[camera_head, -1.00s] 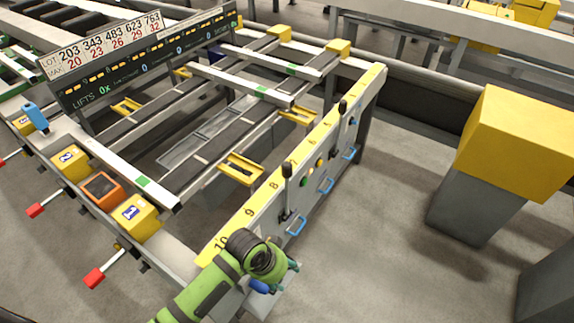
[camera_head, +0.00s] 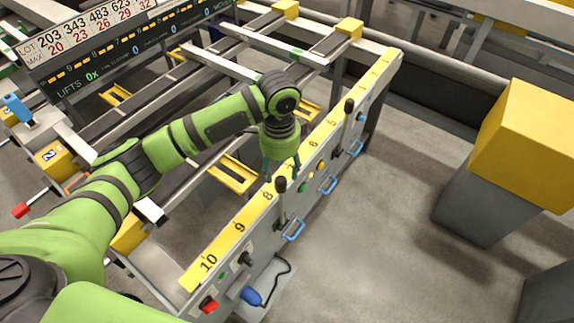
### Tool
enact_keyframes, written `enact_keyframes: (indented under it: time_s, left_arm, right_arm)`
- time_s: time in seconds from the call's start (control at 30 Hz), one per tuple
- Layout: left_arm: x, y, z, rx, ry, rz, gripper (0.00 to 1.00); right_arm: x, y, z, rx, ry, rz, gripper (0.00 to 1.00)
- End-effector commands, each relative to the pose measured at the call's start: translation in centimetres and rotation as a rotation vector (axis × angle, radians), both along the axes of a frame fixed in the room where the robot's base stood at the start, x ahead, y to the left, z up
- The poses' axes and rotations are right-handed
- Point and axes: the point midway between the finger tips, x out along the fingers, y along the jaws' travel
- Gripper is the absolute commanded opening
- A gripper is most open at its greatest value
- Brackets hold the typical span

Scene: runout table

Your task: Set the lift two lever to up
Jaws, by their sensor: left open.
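Two black-knobbed levers stand upright on the side panel (camera_head: 262,235): a near lever (camera_head: 282,204) and a far lever (camera_head: 348,122). I see no label saying which is lift two. My left gripper (camera_head: 282,174) points down with its fingers apart, just above and around the near lever's knob; I cannot tell whether it touches. A yellow block marked 2 (camera_head: 50,156) and a red-ended handle (camera_head: 20,210) are at the left edge of the table. My right gripper is not in view.
Blue pull handles (camera_head: 293,230) stick out of the panel. A red switch (camera_head: 208,304) and a blue plug with a cable (camera_head: 251,296) are at its near end. A yellow-topped grey post (camera_head: 520,140) stands at right; the floor between is clear.

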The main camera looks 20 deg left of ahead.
Motion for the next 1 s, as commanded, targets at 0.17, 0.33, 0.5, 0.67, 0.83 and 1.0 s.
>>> enact_keyframes:
  time_s: [0.17,0.33,0.5,0.67,0.83,1.0]
  left_arm:
    - [-0.1,0.0,-1.3,0.001,0.005,0.000,0.55]
    - [-0.1,0.0,-3.9,0.000,0.004,0.001,0.55]
    - [-0.1,0.0,-6.1,0.000,0.001,0.001,0.55]
    - [-0.1,0.0,-6.9,0.000,-0.001,-0.001,0.55]
    - [0.0,0.0,-7.0,0.000,-0.002,-0.001,0.55]
    - [0.0,0.0,-7.0,0.000,-0.002,-0.001,0.10]
  right_arm:
    - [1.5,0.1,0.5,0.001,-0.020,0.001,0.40]
    - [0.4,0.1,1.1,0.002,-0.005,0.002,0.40]
    - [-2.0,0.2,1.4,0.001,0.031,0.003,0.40]
    - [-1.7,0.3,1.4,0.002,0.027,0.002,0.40]
    - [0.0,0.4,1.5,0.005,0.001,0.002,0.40]
    - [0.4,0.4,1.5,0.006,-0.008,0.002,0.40]
